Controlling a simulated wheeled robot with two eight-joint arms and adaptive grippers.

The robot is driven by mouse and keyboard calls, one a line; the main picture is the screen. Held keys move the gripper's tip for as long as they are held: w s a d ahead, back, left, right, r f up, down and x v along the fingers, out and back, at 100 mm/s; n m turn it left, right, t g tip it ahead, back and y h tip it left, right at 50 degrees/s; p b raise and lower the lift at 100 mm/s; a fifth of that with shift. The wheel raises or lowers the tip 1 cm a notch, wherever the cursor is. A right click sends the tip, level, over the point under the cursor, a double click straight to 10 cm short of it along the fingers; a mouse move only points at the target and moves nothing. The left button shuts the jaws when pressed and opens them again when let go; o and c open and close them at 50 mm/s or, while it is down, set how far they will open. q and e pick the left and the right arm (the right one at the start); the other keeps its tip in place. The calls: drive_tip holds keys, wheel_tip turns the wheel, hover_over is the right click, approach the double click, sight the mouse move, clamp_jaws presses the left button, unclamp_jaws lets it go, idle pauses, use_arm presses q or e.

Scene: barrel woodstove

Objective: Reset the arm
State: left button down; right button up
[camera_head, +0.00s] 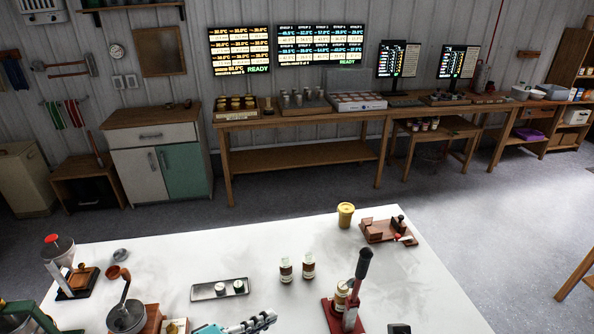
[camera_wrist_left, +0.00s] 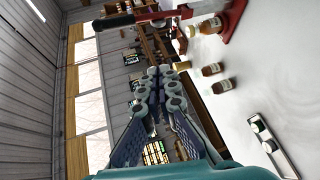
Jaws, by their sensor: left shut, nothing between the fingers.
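My left gripper (camera_head: 262,320) shows at the bottom middle of the head view, over the front of the white table (camera_head: 190,255). In the left wrist view its fingers (camera_wrist_left: 165,75) are together with nothing between them. The gripper is beside the red lever press (camera_head: 350,300), to the left of it in the head view, and apart from it. My right gripper is not in view.
A yellow cup (camera_head: 345,214) and a wooden stand (camera_head: 388,231) are at the far right.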

use_arm(q)
wheel_tip(320, 180, down, 7)
drive_tip(key=s+a+m+g+y+b, duration=0.1)
drive_tip(key=s+a+m+g+y, duration=0.15)
drive_tip(key=y, duration=0.25)
drive_tip(key=a+m+y+b, duration=0.1)
drive_tip(key=a+m+y, duration=0.5)
drive_tip(key=a, duration=0.2)
drive_tip(key=shift+s+a+r+b, duration=0.3)
drive_tip(key=shift+s+a+r, duration=0.05)
drive_tip(key=shift+s+r, duration=0.1)
drive_tip(key=shift+g, duration=0.25)
